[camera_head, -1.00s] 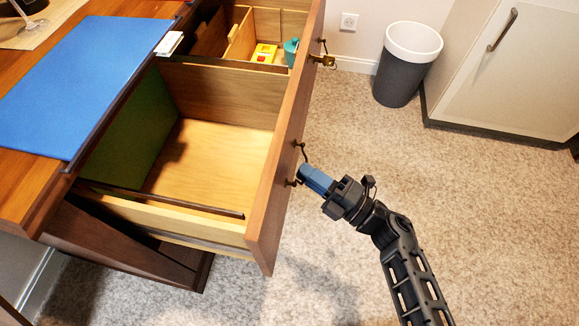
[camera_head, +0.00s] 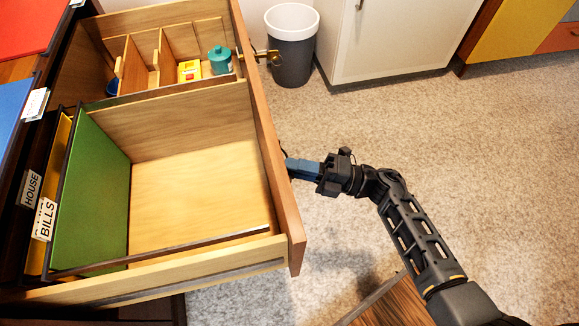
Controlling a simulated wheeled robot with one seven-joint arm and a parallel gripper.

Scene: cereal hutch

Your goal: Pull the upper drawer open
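The upper drawer stands far out, and its brown wooden front panel (camera_head: 262,120) faces right. Inside are a wide bay with a bare pale floor (camera_head: 195,205), a green folder (camera_head: 100,190) and divided compartments at the far end. My gripper (camera_head: 291,167) is at the outer face of the front panel, near its middle. Its blue fingers look closed together at the handle, which is mostly hidden by the panel edge and the fingers.
A grey and white bin (camera_head: 292,50) stands beyond the drawer, beside a white cabinet (camera_head: 390,40). A teal jar (camera_head: 219,60) and a yellow box (camera_head: 189,71) sit in the compartments. Carpet (camera_head: 450,150) to the right is clear. A wooden edge (camera_head: 385,305) shows at bottom.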

